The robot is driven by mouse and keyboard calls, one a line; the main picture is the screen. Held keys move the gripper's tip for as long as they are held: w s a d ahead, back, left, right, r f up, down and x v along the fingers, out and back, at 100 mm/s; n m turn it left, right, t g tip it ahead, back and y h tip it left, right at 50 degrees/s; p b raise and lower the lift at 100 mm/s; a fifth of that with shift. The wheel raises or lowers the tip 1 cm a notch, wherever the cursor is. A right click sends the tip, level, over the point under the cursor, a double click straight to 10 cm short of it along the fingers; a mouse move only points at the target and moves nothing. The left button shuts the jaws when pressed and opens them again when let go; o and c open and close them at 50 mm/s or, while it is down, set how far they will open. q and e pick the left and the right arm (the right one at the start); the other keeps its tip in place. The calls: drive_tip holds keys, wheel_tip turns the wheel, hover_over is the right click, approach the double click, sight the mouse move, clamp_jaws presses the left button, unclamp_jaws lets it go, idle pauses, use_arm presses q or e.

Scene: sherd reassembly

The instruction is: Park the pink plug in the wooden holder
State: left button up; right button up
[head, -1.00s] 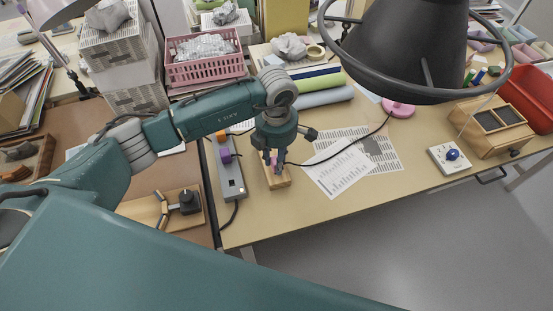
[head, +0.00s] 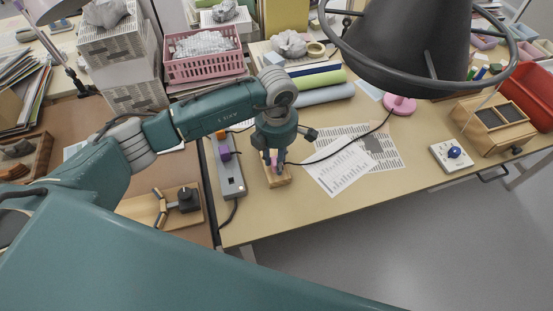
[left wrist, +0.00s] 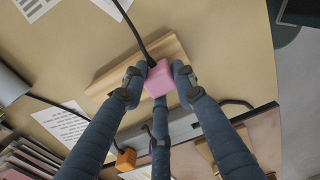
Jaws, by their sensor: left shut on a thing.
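My left gripper (head: 273,168) points down over the wooden holder (head: 281,183), a small block on the table. In the left wrist view its fingers (left wrist: 158,82) are shut on the pink plug (left wrist: 159,77), with a black cord running from its top. The plug is at the middle of the wooden holder (left wrist: 175,50), over its near edge. I cannot tell whether it sits in the holder or just above it. In the head view the fingers mostly hide the plug. My right gripper is not in view.
A grey power strip (head: 231,181) lies left of the holder, bearing a purple plug (head: 225,153) and an orange one (left wrist: 126,159). Printed sheets (head: 335,176) lie to the right. A large dark lamp shade (head: 408,45) hangs at the upper right. The table front is clear.

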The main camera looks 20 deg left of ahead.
use_arm(q)
drive_tip(key=shift+f, duration=0.3)
drive_tip(key=o, duration=1.6)
drive_tip(key=shift+r, duration=0.2)
drive_tip(key=shift+r+p, duration=1.25)
drive_tip(key=shift+r, duration=0.95)
drive_tip(key=shift+r+p, duration=0.95)
drive_tip(key=shift+r, duration=0.75)
